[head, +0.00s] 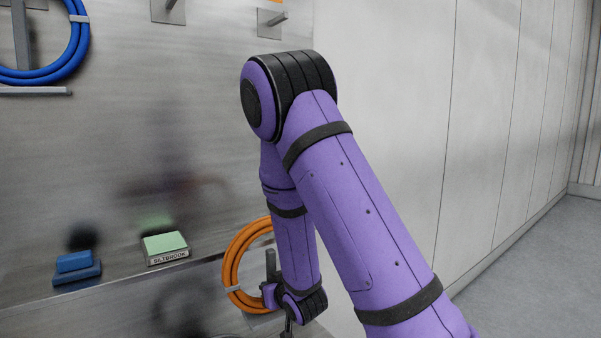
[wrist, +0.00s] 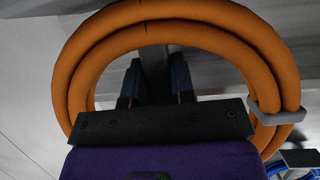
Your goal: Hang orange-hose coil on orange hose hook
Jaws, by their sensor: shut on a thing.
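The orange-hose coil (head: 232,266) shows low in the head view, in front of the metal wall and partly behind my arm. It also fills the top of the wrist view (wrist: 165,28), with a grey clip around its right side. My gripper (wrist: 156,88) is inside the ring, its fingers shut on a dark grey upright piece of the coil. In the head view the fingers are hard to make out. A grey hook (head: 276,18) with an orange patch above it is at the top of the wall, well above the coil; it is empty.
Another empty grey hook (head: 168,8) is to its left. A blue hose coil (head: 70,50) hangs at upper left. Open floor (head: 540,270) lies at right.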

